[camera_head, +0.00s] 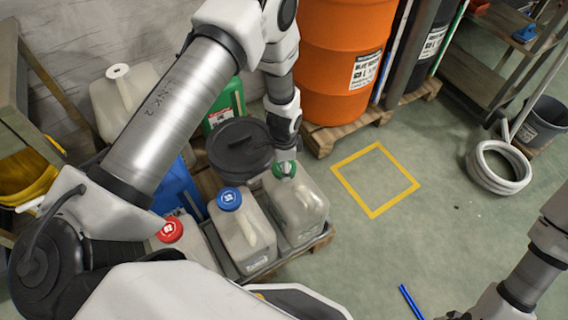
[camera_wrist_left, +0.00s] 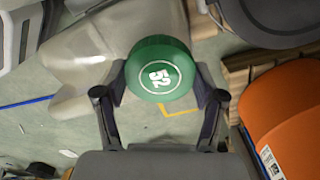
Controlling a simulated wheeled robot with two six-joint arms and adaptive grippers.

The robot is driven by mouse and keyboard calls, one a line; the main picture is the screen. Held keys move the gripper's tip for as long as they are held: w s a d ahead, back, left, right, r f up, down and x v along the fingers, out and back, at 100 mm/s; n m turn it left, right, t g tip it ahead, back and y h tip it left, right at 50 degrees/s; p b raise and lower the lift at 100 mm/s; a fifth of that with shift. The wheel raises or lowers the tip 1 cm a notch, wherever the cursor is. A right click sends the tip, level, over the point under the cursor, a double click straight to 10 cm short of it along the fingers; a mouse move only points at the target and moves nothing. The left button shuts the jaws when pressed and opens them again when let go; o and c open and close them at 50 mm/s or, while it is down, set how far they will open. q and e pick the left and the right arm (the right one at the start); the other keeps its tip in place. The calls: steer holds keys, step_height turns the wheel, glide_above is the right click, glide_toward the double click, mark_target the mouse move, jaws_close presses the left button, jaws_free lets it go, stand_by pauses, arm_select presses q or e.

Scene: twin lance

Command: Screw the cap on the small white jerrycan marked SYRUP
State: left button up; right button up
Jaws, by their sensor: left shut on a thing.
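A whitish translucent jerrycan (camera_head: 300,212) stands upright on a tray (camera_head: 262,272); its small label is unreadable here. A green cap (camera_head: 286,169) is at its top. In the left wrist view the cap (camera_wrist_left: 161,68) is marked 52 and sits between the two fingers of my left gripper (camera_wrist_left: 160,92), which is shut on it. The jerrycan body (camera_wrist_left: 85,65) shows behind the cap. The cap hides the neck, so I cannot tell whether it is seated. In the head view my left gripper (camera_head: 286,150) is above this jerrycan. My right gripper is out of view.
A blue-capped jerrycan (camera_head: 245,240) stands close beside it, and a red cap (camera_head: 169,229) shows further left. A black-lidded container (camera_head: 240,147) and an orange drum (camera_head: 340,50) are behind. A yellow floor square (camera_head: 375,213) is empty. A hose coil (camera_head: 497,167) lies at right.

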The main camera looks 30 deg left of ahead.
arm_select(q)
steer(key=shift+f, duration=0.4)
stand_by(0.8)
steer(key=o, duration=1.4)
steer(key=shift+c, duration=0.2)
steer(key=c, duration=1.4)
steer(key=shift+o, duration=0.2)
steer(key=m, duration=0.1)
steer(key=m+p, duration=0.1)
steer(key=m, duration=0.1)
steer(key=shift+r, duration=0.25)
steer(key=m+p, duration=0.2)
steer(key=m, duration=0.4)
steer(key=shift+s+f, duration=0.1)
steer(key=shift+f, duration=0.05)
steer(key=m, duration=0.6)
steer(key=shift+f+m+p, duration=0.1)
steer(key=shift+m+p, duration=0.2)
steer(key=shift+p, duration=0.05)
steer(key=shift+m, duration=1.2)
